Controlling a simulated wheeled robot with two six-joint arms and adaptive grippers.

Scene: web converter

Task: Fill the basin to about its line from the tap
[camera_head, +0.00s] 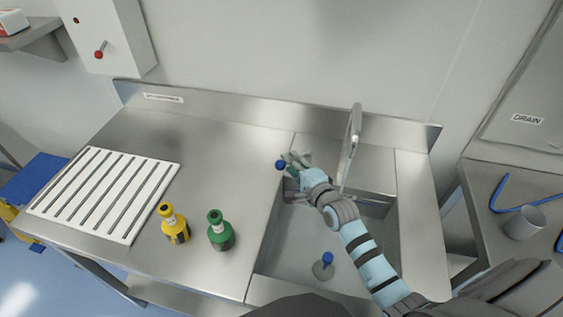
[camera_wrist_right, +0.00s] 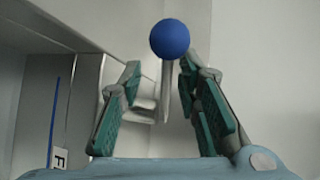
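The basin (camera_head: 292,240) is a steel sink sunk in the bench; I cannot make out water in it. A grey disc with a blue knob (camera_head: 327,259) is on its floor. The tall steel tap (camera_head: 351,148) stands behind the basin. A blue ball knob (camera_head: 280,165) is at the basin's back left. My right gripper (camera_head: 293,163) is open beside this knob. In the right wrist view the blue ball (camera_wrist_right: 170,38) is at the fingertips (camera_wrist_right: 158,72), near the right finger; contact is unclear. A blue line (camera_wrist_right: 53,120) and partly cut-off label show at left. My left gripper is out of view.
A yellow bottle (camera_head: 174,226) and a green bottle (camera_head: 220,231) stand left of the basin. A white slotted rack (camera_head: 132,228) lies farther left. A grey cup (camera_head: 524,222) is on the right-hand bench. The bench's back left is clear.

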